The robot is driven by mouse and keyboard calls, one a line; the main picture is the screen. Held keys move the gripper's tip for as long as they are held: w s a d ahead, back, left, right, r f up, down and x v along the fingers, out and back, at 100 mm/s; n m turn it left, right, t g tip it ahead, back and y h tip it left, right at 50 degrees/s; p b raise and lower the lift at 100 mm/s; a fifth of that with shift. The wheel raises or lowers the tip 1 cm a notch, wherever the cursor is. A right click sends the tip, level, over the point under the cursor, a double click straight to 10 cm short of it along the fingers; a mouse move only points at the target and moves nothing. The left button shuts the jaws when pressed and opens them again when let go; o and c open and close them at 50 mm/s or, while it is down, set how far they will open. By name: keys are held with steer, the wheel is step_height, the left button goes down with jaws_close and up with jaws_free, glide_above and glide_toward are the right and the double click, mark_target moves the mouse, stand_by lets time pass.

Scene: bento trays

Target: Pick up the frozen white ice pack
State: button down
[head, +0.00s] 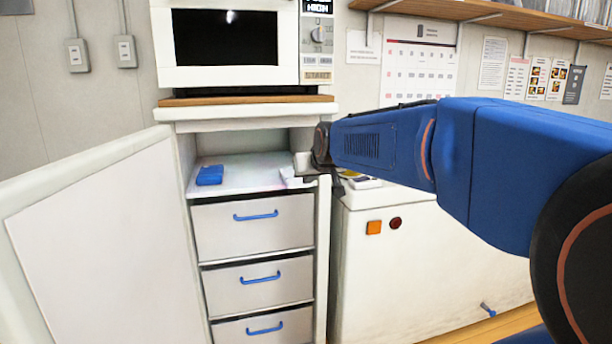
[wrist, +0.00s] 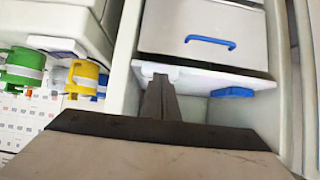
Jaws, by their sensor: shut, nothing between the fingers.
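A white ice pack (head: 289,180) appears to lie on the upper shelf of the open white cabinet, at the right front, partly hidden by my gripper. It is pale on a pale shelf, so its outline is hard to make out. In the wrist view a white piece (wrist: 160,71) shows just beyond my fingertips; I cannot tell whether they touch it. My gripper (wrist: 158,84) is shut with nothing in it, its fingers close together at the shelf's front. In the head view my gripper (head: 308,176) is at the shelf's right edge.
A blue pack (head: 209,175) lies on the left of the shelf. Drawers with blue handles (head: 255,216) are below. The open door (head: 95,240) stands left, a microwave (head: 225,45) above. Green (wrist: 22,68) and yellow (wrist: 85,78) items show at left in the wrist view.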

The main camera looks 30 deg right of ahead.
steer(key=c, duration=2.1)
jaws_free()
steer(key=shift+s, duration=0.2)
steer(key=o, duration=0.5)
steer(key=shift+w+a+r, duration=0.1)
steer(key=shift+w+r, duration=0.05)
steer(key=shift+r, duration=0.1)
steer(key=shift+c, duration=0.2)
steer(key=o, duration=1.4)
steer(key=shift+m+g, duration=0.3)
steer(key=shift+g, duration=0.4)
steer(key=w+r, duration=0.2)
steer(key=r, duration=0.1)
steer(key=w+r, duration=0.1)
steer(key=shift+a+r, duration=0.25)
steer(key=shift+a, duration=0.1)
steer(key=shift+o, duration=0.2)
step_height(320, 180, up, 6)
steer(key=w+m+g, duration=0.2)
steer(key=x, duration=1.1)
steer(key=shift+w+d+f, duration=0.25)
steer(key=shift+d, duration=0.1)
steer(key=shift+h, duration=0.3)
steer(key=shift+s+f+x, duration=0.1)
steer(key=shift+f+x, duration=0.05)
steer(key=shift+x, duration=1.15)
steer(key=shift+s+f+x, duration=0.1)
steer(key=shift+s+x, duration=0.05)
steer(key=shift+x, duration=1.15)
